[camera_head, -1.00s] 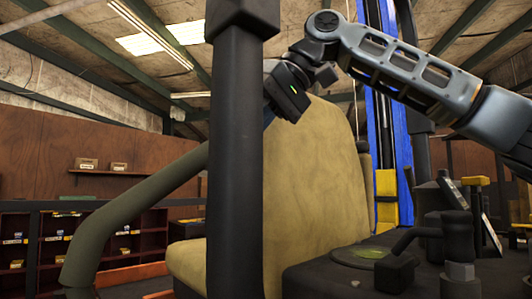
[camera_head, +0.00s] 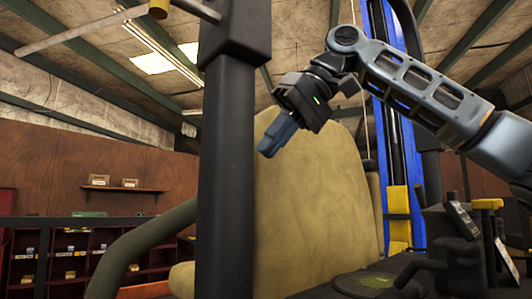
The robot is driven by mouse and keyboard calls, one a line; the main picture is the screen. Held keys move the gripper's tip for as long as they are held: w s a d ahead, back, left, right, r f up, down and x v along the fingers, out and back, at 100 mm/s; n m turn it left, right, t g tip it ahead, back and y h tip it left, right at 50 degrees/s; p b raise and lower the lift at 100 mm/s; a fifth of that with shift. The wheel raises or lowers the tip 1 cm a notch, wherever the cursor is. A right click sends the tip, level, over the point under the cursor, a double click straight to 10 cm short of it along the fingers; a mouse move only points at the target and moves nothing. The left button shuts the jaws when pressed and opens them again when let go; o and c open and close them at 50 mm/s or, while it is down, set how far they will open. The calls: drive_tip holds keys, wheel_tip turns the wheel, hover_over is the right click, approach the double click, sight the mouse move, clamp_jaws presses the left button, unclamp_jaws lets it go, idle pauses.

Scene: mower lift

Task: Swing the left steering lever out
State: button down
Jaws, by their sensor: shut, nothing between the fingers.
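A thick olive-grey curved tube (camera_head: 140,245), which looks like the steering lever, rises at the lower left and bends right. It passes behind a black upright post (camera_head: 226,160), so its far end is hidden. My gripper (camera_head: 267,150) is shut and empty, just right of the post. Its blue-grey fingers point down and left. They show in front of the tan seat back (camera_head: 310,210), higher than the visible part of the tube and apart from it in the picture.
A yellow-ended knob (camera_head: 158,9) and a pale rod stick out at the post's top left. A black control panel with levers (camera_head: 455,235) stands at lower right. A blue lift column (camera_head: 405,140) is behind my arm. Shelves (camera_head: 85,255) line the back wall.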

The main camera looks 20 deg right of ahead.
drive_tip(key=v, duration=0.7)
drive_tip(key=shift+s+r+b, duration=0.2)
drive_tip(key=shift+r+b, duration=0.05)
drive_tip(key=shift+b, duration=0.05)
drive_tip(key=shift+w+a, duration=0.1)
drive_tip(key=w+d+n+g, duration=0.1)
drive_tip(key=n, duration=0.9)
drive_tip(key=w+d+n+g+h+p, duration=0.1)
drive_tip(key=n, duration=1)
drive_tip(key=w+d+f+n+g+h, duration=0.1)
drive_tip(key=w+d+n, duration=0.1)
drive_tip(key=n, duration=0.9)
drive_tip(key=shift+d, duration=0.1)
drive_tip(key=shift+s+f, duration=0.1)
